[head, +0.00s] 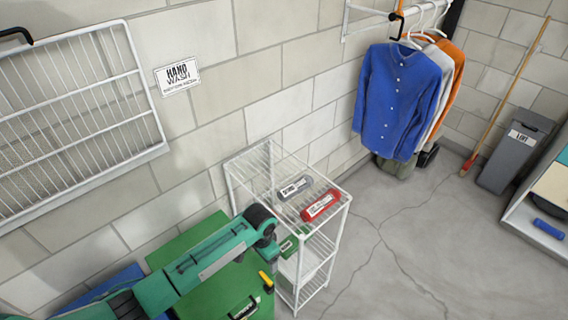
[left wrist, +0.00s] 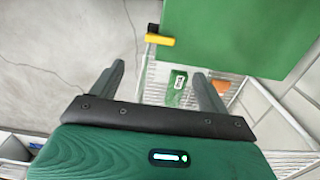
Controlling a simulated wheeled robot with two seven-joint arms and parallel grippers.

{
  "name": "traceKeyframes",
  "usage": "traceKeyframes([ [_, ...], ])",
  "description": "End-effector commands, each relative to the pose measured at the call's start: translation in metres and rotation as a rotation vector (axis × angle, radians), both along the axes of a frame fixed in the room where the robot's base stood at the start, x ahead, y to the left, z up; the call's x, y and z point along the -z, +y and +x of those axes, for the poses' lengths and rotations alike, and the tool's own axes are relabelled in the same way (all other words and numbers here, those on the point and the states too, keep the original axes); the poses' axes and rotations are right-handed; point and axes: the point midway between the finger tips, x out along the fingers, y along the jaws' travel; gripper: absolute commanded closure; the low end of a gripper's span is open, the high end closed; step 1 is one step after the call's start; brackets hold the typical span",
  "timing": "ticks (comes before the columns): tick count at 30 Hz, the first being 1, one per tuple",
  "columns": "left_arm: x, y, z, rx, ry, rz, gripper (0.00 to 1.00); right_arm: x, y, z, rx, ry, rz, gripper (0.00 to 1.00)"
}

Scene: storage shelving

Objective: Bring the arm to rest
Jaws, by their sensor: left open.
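My left arm (head: 205,258), green with dark joints, comes in from the lower left of the head view. It ends in front of the wire shelf's near side, and its gripper fingers are hard to make out there. In the left wrist view my left gripper (left wrist: 158,72) is open, its two fingers apart with nothing between them. Beyond the fingers a green item with a white label (left wrist: 177,85) lies on a wire shelf, apart from them. My right gripper is in neither view.
A white wire shelf (head: 343,208) holds a grey item (head: 294,188) and a red item (head: 320,205) on top. A green panel (head: 205,300) with a yellow-and-black piece (head: 266,280) is close to my arm. Shirts (head: 395,100) hang behind. Floor (head: 400,260) is clear at right.

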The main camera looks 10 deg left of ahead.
Motion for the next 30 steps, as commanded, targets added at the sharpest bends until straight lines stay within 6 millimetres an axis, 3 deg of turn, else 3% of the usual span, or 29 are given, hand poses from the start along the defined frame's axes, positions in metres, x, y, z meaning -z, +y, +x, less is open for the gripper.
traceKeyframes([
  [5, 0.001, -0.003, -0.005, 0.0, -0.001, -0.008, 0.22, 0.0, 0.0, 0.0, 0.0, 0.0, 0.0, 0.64],
  [8, 0.0, -0.012, -0.02, -0.002, -0.01, -0.037, 0.22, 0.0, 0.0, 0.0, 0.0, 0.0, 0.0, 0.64],
  [12, -0.006, -0.029, -0.057, -0.025, -0.04, -0.102, 0.22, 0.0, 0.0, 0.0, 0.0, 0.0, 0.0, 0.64],
  [17, -0.022, -0.033, -0.1, -0.088, -0.091, -0.166, 0.22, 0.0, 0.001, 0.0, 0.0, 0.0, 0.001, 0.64],
  [23, -0.049, -0.014, -0.15, -0.207, -0.158, -0.201, 0.22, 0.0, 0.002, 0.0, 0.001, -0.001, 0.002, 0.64],
  [30, -0.082, 0.025, -0.199, -0.348, -0.226, -0.182, 0.22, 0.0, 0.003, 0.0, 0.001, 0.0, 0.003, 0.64],
])
